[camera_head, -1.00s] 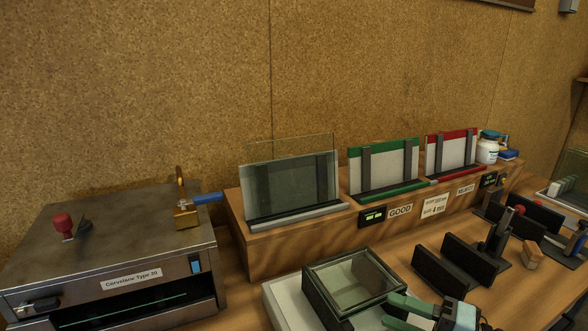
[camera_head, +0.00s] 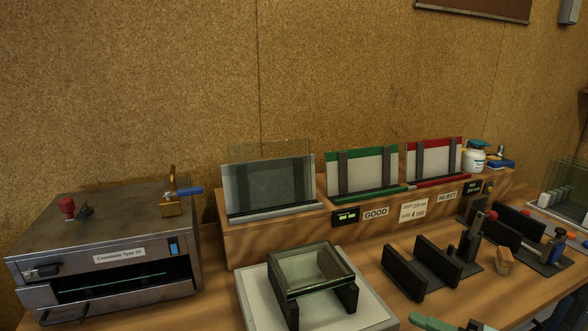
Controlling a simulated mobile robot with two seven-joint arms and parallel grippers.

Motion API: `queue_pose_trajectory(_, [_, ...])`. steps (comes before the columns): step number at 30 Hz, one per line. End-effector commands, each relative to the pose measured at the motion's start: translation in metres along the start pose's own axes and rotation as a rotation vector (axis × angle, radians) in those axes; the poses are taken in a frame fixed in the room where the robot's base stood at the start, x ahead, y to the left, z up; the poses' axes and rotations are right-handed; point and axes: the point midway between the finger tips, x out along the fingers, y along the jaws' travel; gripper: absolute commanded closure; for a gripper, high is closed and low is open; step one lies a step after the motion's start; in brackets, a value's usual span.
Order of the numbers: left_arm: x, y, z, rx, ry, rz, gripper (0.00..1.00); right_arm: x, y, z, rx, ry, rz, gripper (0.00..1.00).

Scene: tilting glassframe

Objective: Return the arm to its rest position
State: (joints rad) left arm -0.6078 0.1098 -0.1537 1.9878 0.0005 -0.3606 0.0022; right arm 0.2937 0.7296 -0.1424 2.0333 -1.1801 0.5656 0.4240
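Only a green finger (camera_head: 436,323) of a gripper, which I take to be my right one, shows at the bottom edge, right of centre. The rest of that gripper is cut off, so its opening does not show. It is apart from the glass frame (camera_head: 312,268), a square framed pane. The glass frame rests on a black stand (camera_head: 349,298) on a white pad (camera_head: 258,298). My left gripper is not in view.
A metal oven-like box (camera_head: 115,217) stands at left. A wooden ledge (camera_head: 275,240) at the back holds a clear glass pane (camera_head: 268,184), a green rack (camera_head: 362,173) and a red rack (camera_head: 436,160). Black uprights (camera_head: 404,272) and clamps stand at right.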

Motion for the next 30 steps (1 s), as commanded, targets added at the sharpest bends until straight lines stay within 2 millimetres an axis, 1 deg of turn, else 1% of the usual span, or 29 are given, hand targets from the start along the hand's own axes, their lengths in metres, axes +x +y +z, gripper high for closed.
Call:
queue_pose_trajectory(1, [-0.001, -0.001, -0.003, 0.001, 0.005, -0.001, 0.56, -0.001, -0.009, -0.006, 0.079, -0.025, 0.034, 0.56])
queue_pose_trajectory(5, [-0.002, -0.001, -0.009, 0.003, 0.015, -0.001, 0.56, -0.006, -0.024, -0.011, 0.237, -0.107, 0.109, 0.56])
queue_pose_trajectory(8, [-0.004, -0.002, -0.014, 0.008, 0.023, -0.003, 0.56, -0.013, -0.041, -0.015, 0.377, -0.189, 0.159, 0.56])
queue_pose_trajectory(11, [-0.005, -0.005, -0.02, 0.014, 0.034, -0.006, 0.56, -0.025, -0.067, -0.021, 0.546, -0.301, 0.201, 0.56])
queue_pose_trajectory(14, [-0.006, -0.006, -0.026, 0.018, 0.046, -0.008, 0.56, -0.044, -0.106, -0.032, 0.753, -0.453, 0.225, 0.56])
queue_pose_trajectory(15, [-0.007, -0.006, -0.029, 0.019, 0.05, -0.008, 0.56, -0.053, -0.125, -0.039, 0.845, -0.524, 0.226, 0.56])
queue_pose_trajectory(17, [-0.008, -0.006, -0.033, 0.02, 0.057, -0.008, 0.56, -0.069, -0.156, -0.054, 0.986, -0.635, 0.218, 0.56])
queue_pose_trajectory(18, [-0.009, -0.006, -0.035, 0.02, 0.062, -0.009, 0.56, -0.08, -0.176, -0.067, 1.076, -0.707, 0.205, 0.56])
queue_pose_trajectory(20, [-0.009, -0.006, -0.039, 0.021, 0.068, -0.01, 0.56, -0.096, -0.205, -0.088, 1.203, -0.808, 0.177, 0.56])
queue_pose_trajectory(21, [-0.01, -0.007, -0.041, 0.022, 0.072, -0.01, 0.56, -0.105, -0.223, -0.104, 1.282, -0.871, 0.155, 0.56])
queue_pose_trajectory(23, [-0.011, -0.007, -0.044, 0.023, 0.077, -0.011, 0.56, -0.119, -0.246, -0.129, 1.389, -0.954, 0.119, 0.56])
queue_pose_trajectory(24, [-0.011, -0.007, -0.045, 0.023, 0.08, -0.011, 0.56, -0.127, -0.259, -0.145, 1.454, -1.001, 0.095, 0.56])
queue_pose_trajectory(27, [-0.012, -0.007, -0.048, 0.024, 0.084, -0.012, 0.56, -0.142, -0.282, -0.182, 1.586, -1.093, 0.04, 0.56])
queue_pose_trajectory(30, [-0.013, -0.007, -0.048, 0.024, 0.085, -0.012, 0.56, -0.151, -0.296, -0.208, 1.672, -1.151, -0.003, 0.56])
